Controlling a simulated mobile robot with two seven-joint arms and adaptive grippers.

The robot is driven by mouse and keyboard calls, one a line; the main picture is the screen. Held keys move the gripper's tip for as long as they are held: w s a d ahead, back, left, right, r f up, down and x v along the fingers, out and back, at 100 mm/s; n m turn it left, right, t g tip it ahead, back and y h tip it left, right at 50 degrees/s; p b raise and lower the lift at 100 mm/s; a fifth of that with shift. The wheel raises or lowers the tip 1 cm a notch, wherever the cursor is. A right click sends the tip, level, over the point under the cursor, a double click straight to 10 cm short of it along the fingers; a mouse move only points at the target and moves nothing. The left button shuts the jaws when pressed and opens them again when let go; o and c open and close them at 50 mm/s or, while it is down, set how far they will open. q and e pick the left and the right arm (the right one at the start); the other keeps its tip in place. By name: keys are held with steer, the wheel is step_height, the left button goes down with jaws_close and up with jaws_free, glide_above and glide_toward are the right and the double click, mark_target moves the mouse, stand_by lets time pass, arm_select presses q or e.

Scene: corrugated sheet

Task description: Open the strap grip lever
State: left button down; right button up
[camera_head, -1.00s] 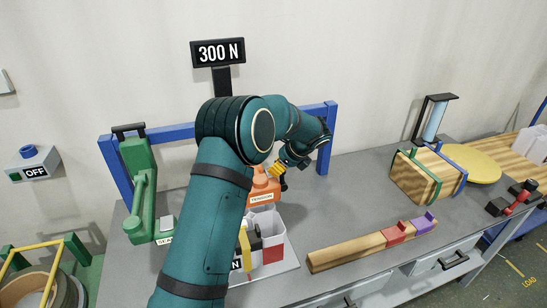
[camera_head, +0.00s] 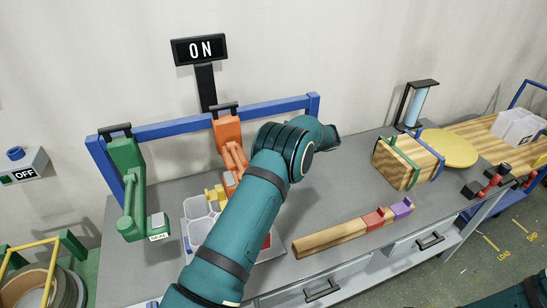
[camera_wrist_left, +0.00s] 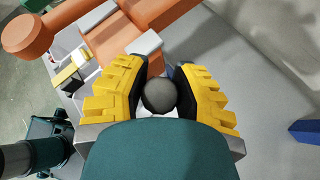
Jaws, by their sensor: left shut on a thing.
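The orange tension tool (camera_head: 229,140) hangs from the blue rail; my left arm covers part of it. In the left wrist view its orange body (camera_wrist_left: 130,50) fills the upper left, with an arm ending in a round cylinder. My left gripper (camera_wrist_left: 160,95) has its yellow-backed black fingers closed on a dark grey round knob (camera_wrist_left: 159,97), beside the orange body. Whether this knob belongs to the grip lever, I cannot tell. In the head view my forearm and elbow hide the left gripper and knob. My right gripper is out of view.
A green seal tool (camera_head: 128,180) hangs to the left. A display (camera_head: 199,49) reads 0 N. A wooden bar (camera_head: 340,235) and a strapped wooden block (camera_head: 405,162) lie right; grey table between is clear.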

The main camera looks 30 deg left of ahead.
arm_select(q)
steer(key=shift+f, duration=0.1)
steer(key=c, duration=0.7)
jaws_free()
steer(key=shift+d, duration=0.1)
steer(key=v, duration=1.2)
